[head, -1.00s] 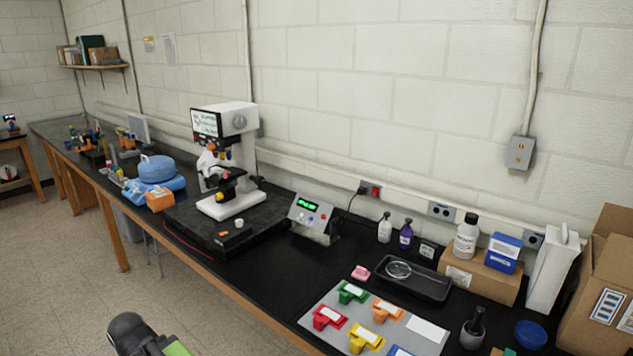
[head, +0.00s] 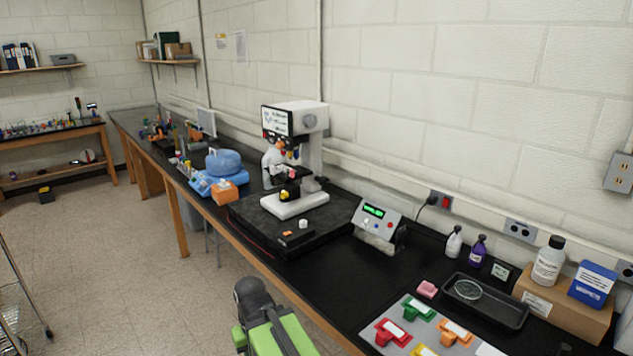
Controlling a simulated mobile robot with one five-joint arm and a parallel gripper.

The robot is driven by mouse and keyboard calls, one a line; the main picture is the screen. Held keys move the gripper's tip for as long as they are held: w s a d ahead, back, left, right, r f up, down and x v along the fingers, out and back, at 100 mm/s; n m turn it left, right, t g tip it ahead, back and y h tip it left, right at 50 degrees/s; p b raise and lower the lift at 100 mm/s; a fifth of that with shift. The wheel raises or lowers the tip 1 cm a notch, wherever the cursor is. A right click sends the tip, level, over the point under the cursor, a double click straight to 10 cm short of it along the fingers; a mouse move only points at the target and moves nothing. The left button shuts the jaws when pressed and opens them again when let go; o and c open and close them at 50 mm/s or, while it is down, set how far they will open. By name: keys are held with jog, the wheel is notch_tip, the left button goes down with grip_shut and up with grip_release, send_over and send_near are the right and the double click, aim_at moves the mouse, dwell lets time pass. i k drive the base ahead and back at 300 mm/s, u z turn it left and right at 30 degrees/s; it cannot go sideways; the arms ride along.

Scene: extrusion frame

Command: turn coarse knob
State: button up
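A white microscope (head: 297,150) stands on a black slab on the long black bench, left of the middle of the head view. It has a labelled white head, coloured rings on its objectives and a dark stage. A small yellow knob (head: 285,196) shows low on its near side, just above the white base; I cannot tell for sure that it is the coarse knob. Part of my green and black arm shows at the bottom, in front of the bench and apart from the microscope. My gripper's fingers do not show.
The black slab (head: 265,232) carries a small orange item and a white cap. A control box (head: 378,220) with a green display stands right of it. A blue device (head: 222,165) and an orange box (head: 224,192) stand left. The floor (head: 130,260) along the bench's front is clear.

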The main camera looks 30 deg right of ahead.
aim_at(323, 181)
jog(key=i, duration=1.45)
jog(key=z, duration=0.05)
